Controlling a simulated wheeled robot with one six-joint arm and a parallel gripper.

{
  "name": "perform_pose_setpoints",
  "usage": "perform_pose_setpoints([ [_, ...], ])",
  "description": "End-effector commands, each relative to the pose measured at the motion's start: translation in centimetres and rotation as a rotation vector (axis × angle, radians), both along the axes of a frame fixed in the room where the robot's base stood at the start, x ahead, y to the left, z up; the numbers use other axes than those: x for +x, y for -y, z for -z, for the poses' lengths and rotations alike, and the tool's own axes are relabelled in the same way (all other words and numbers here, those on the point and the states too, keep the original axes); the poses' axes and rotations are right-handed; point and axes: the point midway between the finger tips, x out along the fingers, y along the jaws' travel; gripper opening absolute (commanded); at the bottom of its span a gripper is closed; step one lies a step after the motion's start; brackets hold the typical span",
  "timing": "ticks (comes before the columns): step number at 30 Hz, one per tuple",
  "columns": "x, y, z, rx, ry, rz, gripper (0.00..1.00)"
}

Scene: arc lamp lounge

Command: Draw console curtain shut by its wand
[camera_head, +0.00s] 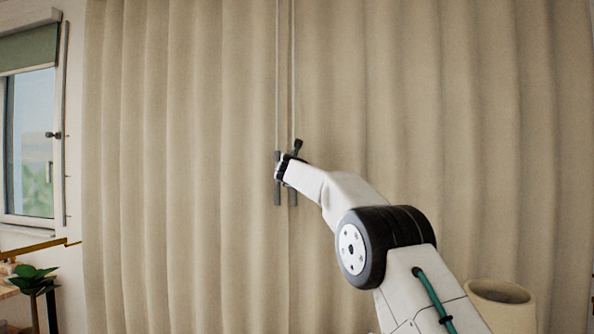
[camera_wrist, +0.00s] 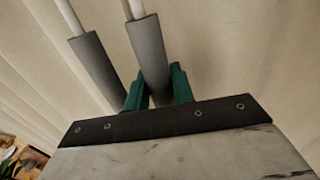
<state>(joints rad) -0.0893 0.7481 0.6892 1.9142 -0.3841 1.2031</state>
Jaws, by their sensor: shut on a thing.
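The beige curtain (camera_head: 200,150) hangs in two pleated panels that meet near the middle of the head view, with no gap seen between them. Two thin wands with grey grips hang at the meeting edges. My gripper (camera_head: 282,168) is at the grips in the head view. In the wrist view my gripper (camera_wrist: 158,88) has its green fingers on either side of the right wand's grip (camera_wrist: 149,55), shut on it. The left wand's grip (camera_wrist: 97,68) is just left of the fingers, outside them. The curtain's top is out of view.
A window (camera_head: 30,145) with a partly lowered green blind is at the left. A potted plant (camera_head: 34,280) stands at the lower left. A beige lampshade-like object (camera_head: 500,303) is at the lower right, near my arm.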

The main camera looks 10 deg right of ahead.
Motion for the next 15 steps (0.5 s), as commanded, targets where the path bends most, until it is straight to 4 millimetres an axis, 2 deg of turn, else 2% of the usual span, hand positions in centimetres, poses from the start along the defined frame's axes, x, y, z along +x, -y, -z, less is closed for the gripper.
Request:
perform_pose_setpoints([
  [4, -0.01, -0.48, -0.23, 0.0, 0.005, -0.009, 0.0],
  [5, -0.01, -0.5, -0.22, 0.0, 0.005, -0.01, 0.31],
  [15, 0.0, -0.15, -0.09, 0.0, 0.002, -0.006, 0.31],
])
